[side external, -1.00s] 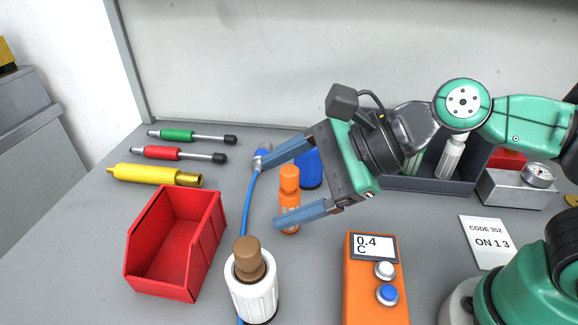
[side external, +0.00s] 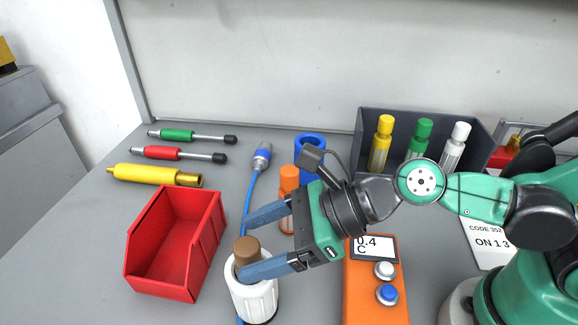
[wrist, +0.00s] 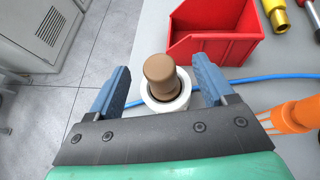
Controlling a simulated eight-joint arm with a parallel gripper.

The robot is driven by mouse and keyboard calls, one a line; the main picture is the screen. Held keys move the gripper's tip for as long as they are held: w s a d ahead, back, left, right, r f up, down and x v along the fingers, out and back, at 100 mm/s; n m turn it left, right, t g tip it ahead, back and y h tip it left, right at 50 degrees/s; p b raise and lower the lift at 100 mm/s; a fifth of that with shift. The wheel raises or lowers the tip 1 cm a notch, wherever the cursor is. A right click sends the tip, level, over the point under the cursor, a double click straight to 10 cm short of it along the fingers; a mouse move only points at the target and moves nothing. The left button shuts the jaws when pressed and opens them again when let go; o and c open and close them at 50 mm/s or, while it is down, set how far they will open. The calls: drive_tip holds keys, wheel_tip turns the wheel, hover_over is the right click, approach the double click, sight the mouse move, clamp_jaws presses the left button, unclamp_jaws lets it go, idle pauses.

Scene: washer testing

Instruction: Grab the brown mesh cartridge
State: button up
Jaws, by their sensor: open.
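The brown cartridge (side external: 246,249) stands upright in a white ribbed holder (side external: 254,301) at the front of the bench. No mesh can be made out on it. My gripper (side external: 250,243) is open, with its blue fingers on either side of the cartridge in the side view; the near finger hides part of it. In the wrist view the cartridge (wrist: 160,76) lies between the two spread fingers (wrist: 160,88), with a gap on each side, and the white holder (wrist: 166,103) shows below it.
A red bin (side external: 168,262) stands close to the left of the holder. An orange bottle (side external: 289,180) and a blue cylinder (side external: 308,150) stand behind my gripper. An orange meter (side external: 374,302) lies to the right. A blue cable (side external: 246,205) runs behind the holder.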

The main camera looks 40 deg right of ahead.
drive_tip(key=shift+x, duration=1.9)
drive_tip(key=shift+c, duration=0.2)
clamp_jaws()
